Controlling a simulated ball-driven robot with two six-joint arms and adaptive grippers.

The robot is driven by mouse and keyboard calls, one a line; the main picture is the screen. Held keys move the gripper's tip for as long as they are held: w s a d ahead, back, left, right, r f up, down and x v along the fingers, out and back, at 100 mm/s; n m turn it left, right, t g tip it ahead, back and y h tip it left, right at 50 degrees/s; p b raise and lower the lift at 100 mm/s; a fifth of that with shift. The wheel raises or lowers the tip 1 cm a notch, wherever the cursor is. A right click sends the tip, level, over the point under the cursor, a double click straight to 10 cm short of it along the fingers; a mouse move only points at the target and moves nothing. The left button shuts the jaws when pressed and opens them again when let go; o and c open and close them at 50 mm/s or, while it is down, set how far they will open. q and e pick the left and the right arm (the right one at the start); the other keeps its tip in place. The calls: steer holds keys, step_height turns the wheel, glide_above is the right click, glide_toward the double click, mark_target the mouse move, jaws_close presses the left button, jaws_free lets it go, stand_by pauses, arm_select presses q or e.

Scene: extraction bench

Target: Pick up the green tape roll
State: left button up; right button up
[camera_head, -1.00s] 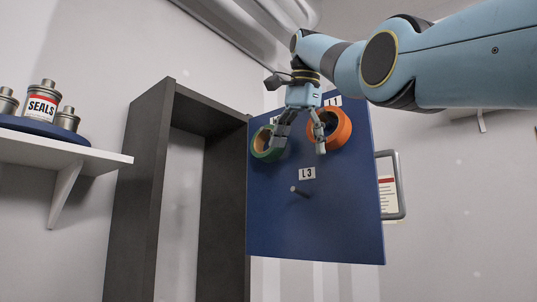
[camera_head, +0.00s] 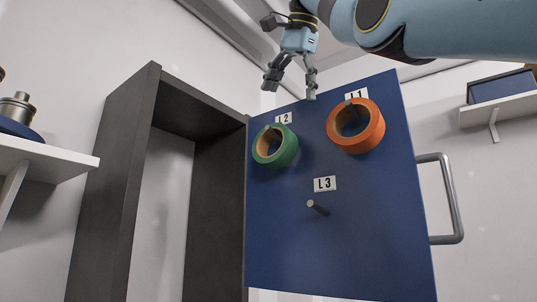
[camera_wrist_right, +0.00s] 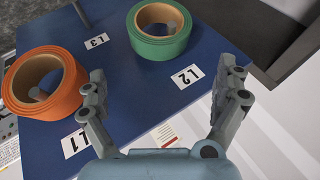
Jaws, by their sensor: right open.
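The green tape roll (camera_head: 274,147) hangs on a peg by the L2 label on the blue board (camera_head: 370,235). In the right wrist view the green tape roll (camera_wrist_right: 159,31) lies ahead of the fingers, near the top middle. My right gripper (camera_head: 290,84) is open and empty, above the board's top edge, apart from the green roll. In the right wrist view its two fingers (camera_wrist_right: 165,92) are spread wide. An orange tape roll (camera_head: 355,126) hangs on the L1 peg. My left gripper is not in view.
The L3 peg (camera_head: 318,208) is bare. The board has a grey handle (camera_head: 455,200) at its right edge. A dark open cabinet (camera_head: 110,180) stands to its left. A white shelf with metal cans (camera_head: 22,103) is at far left; another shelf (camera_head: 498,108) is at upper right.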

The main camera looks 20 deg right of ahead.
mark_target(281, 131)
steer(key=p+x, duration=0.3)
steer(key=x, duration=0.6)
steer(key=shift+a+f, duration=0.1)
steer(key=shift+a, duration=0.1)
steer(key=shift+f, duration=0.2)
steer(key=shift+s, duration=0.1)
steer(key=c, duration=1)
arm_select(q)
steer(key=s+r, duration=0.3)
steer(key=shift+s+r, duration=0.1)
arm_select(e)
steer(key=shift+c, duration=0.2)
steer(key=shift+r, duration=0.1)
